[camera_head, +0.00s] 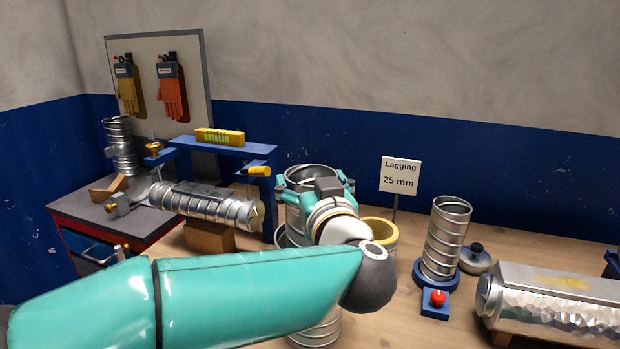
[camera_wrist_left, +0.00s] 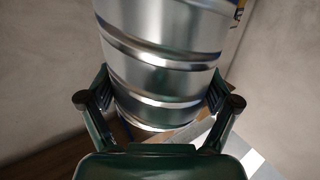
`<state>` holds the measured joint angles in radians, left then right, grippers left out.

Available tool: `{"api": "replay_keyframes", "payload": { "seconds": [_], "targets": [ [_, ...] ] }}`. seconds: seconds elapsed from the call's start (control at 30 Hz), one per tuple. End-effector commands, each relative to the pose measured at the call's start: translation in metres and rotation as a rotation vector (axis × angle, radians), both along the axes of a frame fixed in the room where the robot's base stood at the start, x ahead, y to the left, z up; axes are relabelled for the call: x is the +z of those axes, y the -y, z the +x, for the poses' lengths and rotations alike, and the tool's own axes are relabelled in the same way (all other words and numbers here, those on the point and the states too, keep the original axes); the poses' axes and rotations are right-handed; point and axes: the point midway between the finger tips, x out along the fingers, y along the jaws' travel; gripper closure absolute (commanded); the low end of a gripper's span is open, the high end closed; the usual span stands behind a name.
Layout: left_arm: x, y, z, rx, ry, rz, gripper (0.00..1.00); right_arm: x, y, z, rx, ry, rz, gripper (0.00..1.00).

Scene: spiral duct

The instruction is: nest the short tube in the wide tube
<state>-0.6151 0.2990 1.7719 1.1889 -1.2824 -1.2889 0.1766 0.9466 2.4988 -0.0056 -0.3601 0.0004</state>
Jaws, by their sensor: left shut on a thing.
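My left gripper (camera_head: 315,184) is shut on a ribbed metal tube, which I take to be the short tube (camera_head: 294,218). The tube is upright, its open top showing between the teal fingers. In the left wrist view the gripper (camera_wrist_left: 160,105) has a finger on each side of the tube (camera_wrist_left: 160,60). Behind and below it a curved metal edge shows, probably the wide tube (camera_head: 279,238). A ribbed metal end (camera_head: 316,333) also shows below my forearm. My arm hides most of this area, so I cannot tell whether the tubes overlap. My right gripper is out of view.
A yellow-lined ring (camera_head: 389,242) stands just right of my wrist. Further right are an upright spiral tube (camera_head: 447,237) on a blue base, a red button box (camera_head: 436,303) and a large duct (camera_head: 550,305). Left stands a blue frame (camera_head: 225,150) beside a horizontal duct (camera_head: 205,204).

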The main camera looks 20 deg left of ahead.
Motion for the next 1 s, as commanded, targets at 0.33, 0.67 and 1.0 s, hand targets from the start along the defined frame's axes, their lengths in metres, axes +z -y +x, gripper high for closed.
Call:
{"api": "replay_keyframes", "payload": {
  "seconds": [0.33, 0.67, 1.0],
  "targets": [
    [-0.026, 0.0, 0.0, 0.0, 0.002, 0.001, 0.81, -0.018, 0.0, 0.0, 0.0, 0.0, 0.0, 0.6],
    [-0.05, 0.001, 0.0, -0.001, 0.001, 0.002, 0.81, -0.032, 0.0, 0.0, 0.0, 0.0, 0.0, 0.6],
    [-0.069, 0.001, 0.0, -0.002, 0.001, 0.001, 0.81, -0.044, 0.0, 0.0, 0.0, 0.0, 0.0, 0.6]
  ]
}}
